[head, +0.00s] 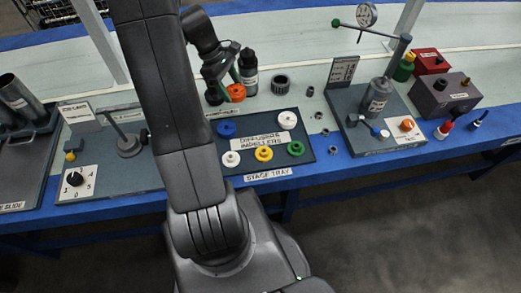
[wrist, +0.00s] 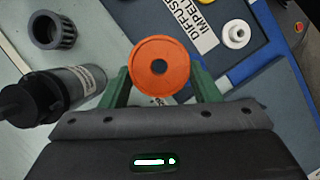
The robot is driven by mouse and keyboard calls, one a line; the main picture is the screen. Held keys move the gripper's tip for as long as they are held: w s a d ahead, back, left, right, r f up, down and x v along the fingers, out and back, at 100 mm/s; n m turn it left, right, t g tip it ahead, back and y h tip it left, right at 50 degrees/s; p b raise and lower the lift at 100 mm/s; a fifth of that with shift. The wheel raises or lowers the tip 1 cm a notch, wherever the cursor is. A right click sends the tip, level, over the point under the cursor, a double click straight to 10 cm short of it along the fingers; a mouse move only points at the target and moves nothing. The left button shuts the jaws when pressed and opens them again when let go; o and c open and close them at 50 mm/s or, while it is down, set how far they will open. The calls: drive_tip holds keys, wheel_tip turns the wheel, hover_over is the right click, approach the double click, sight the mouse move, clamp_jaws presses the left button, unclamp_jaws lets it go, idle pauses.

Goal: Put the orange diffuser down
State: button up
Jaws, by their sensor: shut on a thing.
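The orange diffuser (wrist: 143,80) is a flat orange ring with a dark centre hole. In the wrist view it sits between the two green fingers of my gripper (wrist: 160,88), which is shut on it. In the head view the orange diffuser (head: 236,92) shows at the end of my arm, behind the stage tray and in front of a dark bottle. My gripper (head: 226,84) is partly hidden there by my own arm. I cannot tell whether the diffuser touches the bench.
The dark stage tray (head: 308,160) holds blue, white, yellow and green parts. The dark bottle (head: 249,78) stands close to my gripper, also seen in the wrist view (wrist: 58,95). A grey ribbed ring (head: 280,85) lies to its right. Pale bench surface is free beyond.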

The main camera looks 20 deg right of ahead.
sight(236, 94)
drive_tip(key=s+d+f+n+t+b, duration=0.1)
drive_tip(key=s+d+f+n+b, duration=0.2)
drive_tip(key=s+d+b, duration=0.2)
drive_tip(key=shift+n+h, duration=0.3)
wheel_tip(236, 94, down, 10)
drive_tip(key=b, duration=0.2)
drive_tip(key=shift+a+r+b, duration=0.1)
drive_tip(key=shift+r+b, duration=0.1)
drive_tip(key=shift+b, duration=0.15)
drive_tip(key=shift+f, duration=0.15)
drive_tip(key=o, duration=1.2)
drive_tip(key=shift+w+r, duration=0.1)
drive_tip(key=shift+r, duration=0.4)
drive_tip(key=p+v, duration=0.3)
drive_tip(key=v, duration=0.8)
drive_tip(key=shift+a+r, duration=0.1)
drive_tip(key=shift+a, duration=0.1)
